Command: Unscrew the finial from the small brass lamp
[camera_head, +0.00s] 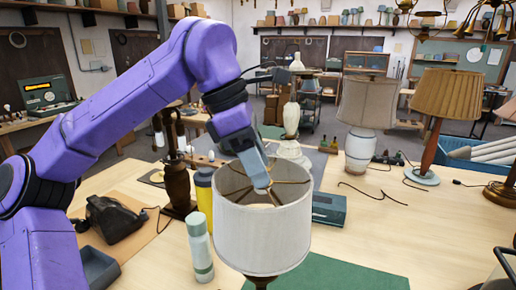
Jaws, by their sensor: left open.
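A lamp with a white drum shade (262,238) stands at the front middle of the bench, on a green mat. Its dark stem shows just below the shade. Gold-coloured spokes (290,182) cross the open top of the shade. My left gripper (262,186) points down into the shade's open top, close to the middle of the spokes. Its fingers hide the finial, and I cannot tell whether they touch it. The left gripper is open. My right gripper is not in view.
A white and green bottle (199,246) and a yellow cylinder (204,196) stand just left of the shade. A teal box (328,208) lies behind it on the right. Several other lamps, one with a pleated shade (447,94), stand farther right. The green mat (350,274) is bare at front right.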

